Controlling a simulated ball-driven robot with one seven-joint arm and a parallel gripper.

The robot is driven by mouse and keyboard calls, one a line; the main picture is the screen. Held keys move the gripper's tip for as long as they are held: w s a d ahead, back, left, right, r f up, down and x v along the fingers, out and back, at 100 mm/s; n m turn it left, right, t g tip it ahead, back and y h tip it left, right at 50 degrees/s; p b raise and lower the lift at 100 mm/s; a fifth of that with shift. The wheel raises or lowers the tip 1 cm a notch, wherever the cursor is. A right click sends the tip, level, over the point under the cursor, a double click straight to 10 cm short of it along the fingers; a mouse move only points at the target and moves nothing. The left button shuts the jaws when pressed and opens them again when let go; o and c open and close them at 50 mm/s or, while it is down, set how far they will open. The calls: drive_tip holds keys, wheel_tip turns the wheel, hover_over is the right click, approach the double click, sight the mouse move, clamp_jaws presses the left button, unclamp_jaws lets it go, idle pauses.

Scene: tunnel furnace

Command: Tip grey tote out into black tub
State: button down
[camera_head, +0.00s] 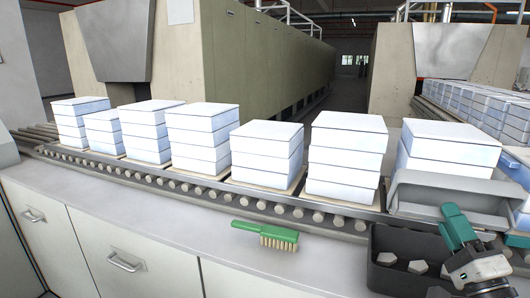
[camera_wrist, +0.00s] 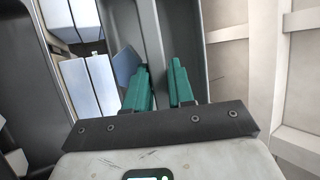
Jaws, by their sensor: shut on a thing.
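The grey tote (camera_head: 440,187) is at the right of the head view, at the front edge of the roller conveyor, above the far side of the black tub. It looks tilted; its inside is mostly hidden. The black tub (camera_head: 384,237) stands on the counter at the lower right, with several pale grey pieces (camera_head: 417,267) in it. My gripper (camera_head: 455,226) has green fingers and is shut on the tote's near wall. In the wrist view the fingers (camera_wrist: 160,85) stand on either side of the tote wall (camera_wrist: 150,25).
A green brush (camera_head: 265,234) lies on the counter left of the tub. Stacks of white boxes (camera_head: 203,135) line the roller conveyor (camera_head: 230,195) behind. The counter (camera_head: 140,210) left of the brush is clear.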

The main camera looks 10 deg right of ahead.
drive_tip(key=shift+w+d+r+m+g+p, duration=0.15)
drive_tip(key=shift+r+m+g+p, duration=0.65)
drive_tip(key=shift+p, duration=3.2)
drive_tip(key=shift+f+b, duration=0.6)
drive_tip(key=shift+b, duration=0.25)
drive_tip(key=shift+f+n+h+b, duration=0.1)
drive_tip(key=shift+n+h+b, duration=0.2)
drive_tip(key=shift+b, duration=0.45)
drive_tip(key=b, duration=0.2)
drive_tip(key=t+b, duration=0.1)
drive_tip(key=b, duration=0.1)
drive_tip(key=shift+f+n+b, duration=0.25)
drive_tip(key=shift+n+b, duration=0.05)
drive_tip(key=shift+n, duration=0.1)
drive_tip(key=shift+s+t+b, duration=0.2)
drive_tip(key=shift+t+b, duration=0.2)
drive_tip(key=shift+b, duration=0.4)
drive_tip(key=shift+r, duration=0.2)
drive_tip(key=shift+w+a, duration=0.3)
drive_tip(key=shift+a, duration=0.05)
